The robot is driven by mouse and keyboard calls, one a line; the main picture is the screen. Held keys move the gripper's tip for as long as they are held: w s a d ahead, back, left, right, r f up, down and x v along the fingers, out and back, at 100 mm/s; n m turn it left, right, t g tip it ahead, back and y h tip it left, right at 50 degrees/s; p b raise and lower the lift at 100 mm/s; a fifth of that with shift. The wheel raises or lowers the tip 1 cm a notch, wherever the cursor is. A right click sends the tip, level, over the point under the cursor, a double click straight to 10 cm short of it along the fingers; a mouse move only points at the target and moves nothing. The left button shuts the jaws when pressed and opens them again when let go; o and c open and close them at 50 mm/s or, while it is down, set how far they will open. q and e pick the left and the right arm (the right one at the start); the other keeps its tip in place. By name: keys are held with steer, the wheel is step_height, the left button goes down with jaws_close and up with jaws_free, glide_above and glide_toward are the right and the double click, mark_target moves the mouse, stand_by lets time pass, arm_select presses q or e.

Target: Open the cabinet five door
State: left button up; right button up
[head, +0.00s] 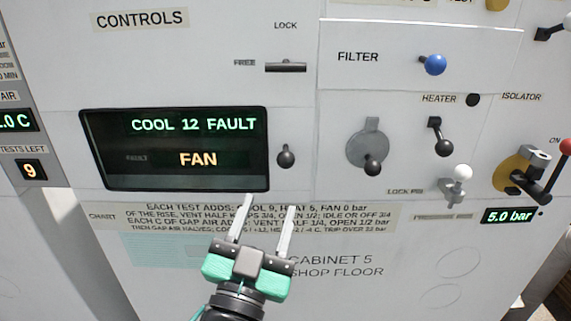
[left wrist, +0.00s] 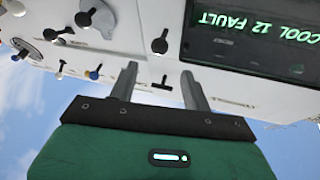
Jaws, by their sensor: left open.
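The grey-white front of cabinet five (head: 330,290) fills the head view, with "CABINET 5 SHOP FLOOR" printed low on it. A black knob (head: 286,156) stands right of the dark display, and it also shows in the left wrist view (left wrist: 159,46). Above it is a dark lock slider (head: 286,66) between the words FREE and LOCK; the left wrist view shows a dark bar (left wrist: 161,84) between the fingers. My left gripper (head: 270,203) is open and empty, its fingertips below the knob in the head view. I cannot tell which panel is the door; no panel looks open.
The display (head: 175,150) reads "COOL 12 FAULT" and "FAN". To the right are a blue filter knob (head: 433,64), a round grey dial (head: 368,145), a heater lever (head: 438,135), a white knob (head: 460,175) and a red-tipped isolator lever (head: 566,147). A gauge (head: 508,215) reads 5.0 bar.

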mark_target(283, 165)
arm_select(q)
steer(key=p+x, duration=0.5)
steer(key=x, duration=0.5)
steer(key=shift+s+r, duration=0.1)
steer(key=shift+w+d+r, duration=0.15)
steer(key=shift+w, duration=0.45)
steer(key=shift+c, duration=0.4)
jaws_close()
